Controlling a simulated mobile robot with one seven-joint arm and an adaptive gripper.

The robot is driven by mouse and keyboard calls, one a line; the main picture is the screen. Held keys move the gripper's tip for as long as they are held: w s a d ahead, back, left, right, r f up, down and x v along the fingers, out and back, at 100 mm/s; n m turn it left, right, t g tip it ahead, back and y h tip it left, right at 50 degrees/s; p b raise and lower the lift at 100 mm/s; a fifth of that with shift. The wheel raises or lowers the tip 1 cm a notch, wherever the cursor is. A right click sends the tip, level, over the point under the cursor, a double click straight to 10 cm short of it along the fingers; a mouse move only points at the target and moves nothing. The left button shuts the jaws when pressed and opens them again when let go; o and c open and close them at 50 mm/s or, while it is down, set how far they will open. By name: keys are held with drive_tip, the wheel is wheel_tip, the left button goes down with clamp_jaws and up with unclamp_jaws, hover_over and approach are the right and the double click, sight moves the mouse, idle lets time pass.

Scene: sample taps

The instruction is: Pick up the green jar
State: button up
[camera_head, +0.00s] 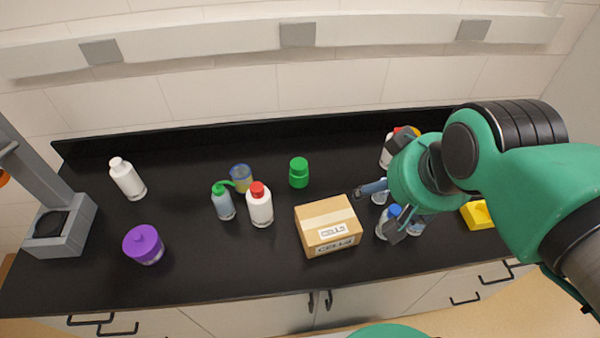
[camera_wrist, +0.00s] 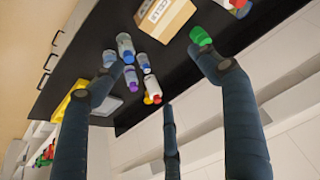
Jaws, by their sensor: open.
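The green jar (camera_head: 299,173) stands upright on the black counter near its back, left of my gripper and behind the cardboard box. My gripper (camera_head: 385,187) is at the right of the counter, with its fingers spread and nothing visible between them. In the wrist view, my gripper (camera_wrist: 158,85) shows three dark fingers apart. The green jar (camera_wrist: 200,36) appears there by the tip of the right finger, which partly overlaps it; it looks apart from the gripper in the head view.
A cardboard box (camera_head: 328,226) marked CELLS stands between the jar and the front edge. A red-capped white bottle (camera_head: 260,206) and a green-topped wash bottle (camera_head: 223,200) are left of the jar. Several bottles sit under my gripper. A raised ledge (camera_head: 220,136) runs behind.

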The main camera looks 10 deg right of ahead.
drive_tip(key=shift+w, duration=0.1)
drive_tip(key=w+a+f+n+g+p, duration=0.1)
drive_tip(key=w+a+f+g, duration=0.15)
drive_tip(key=w, duration=0.85)
drive_tip(key=w+a+f+n+g+p, duration=0.1)
drive_tip(key=w+a+f, duration=0.15)
drive_tip(key=w, duration=0.85)
drive_tip(key=w+a+f, duration=0.2)
drive_tip(key=w+f, duration=0.2)
drive_tip(key=f, duration=0.1)
drive_tip(key=w+a+f+g+p, duration=0.1)
drive_tip(key=w+a+f, duration=0.1)
drive_tip(key=w+f, duration=0.3)
drive_tip(key=w+a+f+n+g+p, duration=0.1)
drive_tip(key=w+a+f, duration=0.2)
drive_tip(key=w+f, duration=0.2)
wheel_tip(320, 180, down, 2)
drive_tip(key=shift+f, duration=0.1)
drive_tip(key=shift+w+a+f, duration=0.1)
drive_tip(key=shift+w+f, duration=0.1)
drive_tip(key=shift+f, duration=0.25)
